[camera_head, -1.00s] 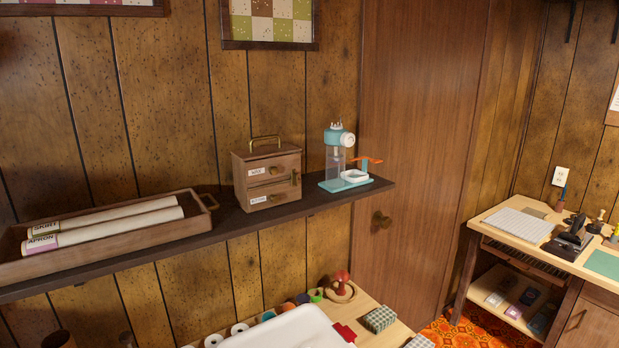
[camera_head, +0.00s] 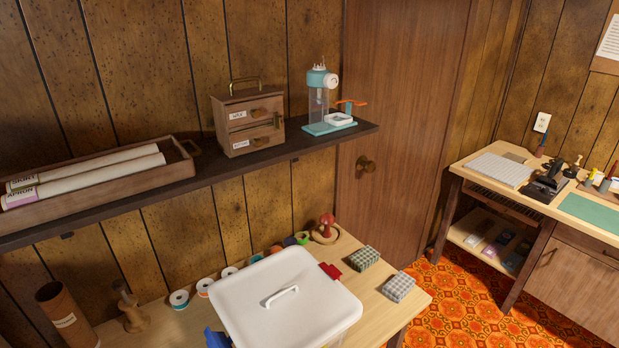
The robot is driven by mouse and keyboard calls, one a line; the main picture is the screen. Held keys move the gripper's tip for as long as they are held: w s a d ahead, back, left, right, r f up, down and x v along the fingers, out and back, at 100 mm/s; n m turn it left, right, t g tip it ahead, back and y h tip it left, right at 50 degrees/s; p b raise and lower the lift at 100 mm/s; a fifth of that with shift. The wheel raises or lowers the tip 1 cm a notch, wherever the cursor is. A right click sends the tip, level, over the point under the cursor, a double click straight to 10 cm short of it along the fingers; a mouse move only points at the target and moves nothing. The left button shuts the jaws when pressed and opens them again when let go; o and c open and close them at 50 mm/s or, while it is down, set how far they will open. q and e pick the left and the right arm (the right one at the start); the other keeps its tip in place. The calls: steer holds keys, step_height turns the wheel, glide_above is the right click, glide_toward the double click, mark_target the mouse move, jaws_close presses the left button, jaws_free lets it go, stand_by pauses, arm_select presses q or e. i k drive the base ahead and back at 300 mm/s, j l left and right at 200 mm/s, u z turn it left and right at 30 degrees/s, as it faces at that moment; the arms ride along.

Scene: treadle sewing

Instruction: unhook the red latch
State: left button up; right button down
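The red latch (camera_head: 331,271) sticks out at the right rear edge of a box with a white lid (camera_head: 287,302). The lid has a white handle (camera_head: 281,296) on top and lies flat on the box. The box stands on a light wooden table (camera_head: 385,293); its front and lower walls are mostly out of view. A blue piece (camera_head: 217,338) shows at the lid's left front corner. Neither of my grippers is in view.
Two checked fabric blocks (camera_head: 364,258) lie right of the box. Several thread spools (camera_head: 228,273) and a red pincushion (camera_head: 326,226) stand behind it. A brown tube (camera_head: 68,315) is at left. A dark shelf (camera_head: 205,176) overhangs the table's back.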

mark_target(331, 270)
steer(key=l+u, duration=0.1)
steer(key=u, duration=0.3)
steer(key=l+u, duration=0.15)
steer(key=u, duration=0.3)
steer(key=l+u, duration=0.2)
steer(key=l, duration=0.4)
steer(key=l+u, duration=0.2)
steer(key=l, duration=0.4)
steer(key=k+l+u, duration=0.15)
steer(key=l, duration=0.4)
steer(key=l+u, duration=0.2)
steer(key=l, duration=0.4)
